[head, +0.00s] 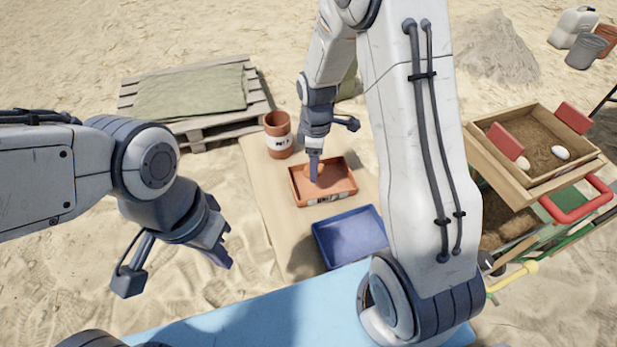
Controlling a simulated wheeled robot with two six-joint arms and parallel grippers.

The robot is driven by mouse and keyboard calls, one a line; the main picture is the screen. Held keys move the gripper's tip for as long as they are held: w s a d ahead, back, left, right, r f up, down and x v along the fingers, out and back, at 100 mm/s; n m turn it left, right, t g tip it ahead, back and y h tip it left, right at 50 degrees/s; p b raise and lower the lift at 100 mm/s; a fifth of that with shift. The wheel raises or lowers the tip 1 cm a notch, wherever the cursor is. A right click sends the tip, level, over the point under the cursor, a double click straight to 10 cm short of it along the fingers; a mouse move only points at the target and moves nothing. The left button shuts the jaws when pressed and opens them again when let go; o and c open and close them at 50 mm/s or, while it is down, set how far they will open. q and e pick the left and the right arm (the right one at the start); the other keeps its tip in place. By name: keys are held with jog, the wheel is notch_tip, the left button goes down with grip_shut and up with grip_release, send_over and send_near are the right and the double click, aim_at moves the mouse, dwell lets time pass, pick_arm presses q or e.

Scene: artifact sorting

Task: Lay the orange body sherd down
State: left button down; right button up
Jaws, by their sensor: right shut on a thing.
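The orange body sherd (321,169) shows only as a small orange patch beside the fingers of my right gripper (315,176). That gripper points down into the orange-brown tray (336,198) on the narrow table and is shut on the sherd. The fingers hide much of the sherd, and I cannot tell whether it touches the tray floor. My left gripper (222,257) hangs empty over the sand at the left, well away from the trays. Its fingers are seen at an angle, and their gap is not clear.
A blue tray (350,238) sits in front of the orange-brown one. A labelled terracotta pot (279,136) stands behind. A blue surface (270,318) lies nearest. A wooden sieve box (484,154) with white and red pieces is at the right. A pallet (198,122) lies at the back.

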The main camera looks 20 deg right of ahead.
aim_at(308, 173)
jog(key=shift+s+a+f, duration=0.1)
jog(key=shift+a+f, duration=0.45)
jog(key=shift+a, duration=0.3)
jog(key=shift+f, duration=2)
jog(key=shift+f, duration=0.1)
jog(key=o, duration=1.3)
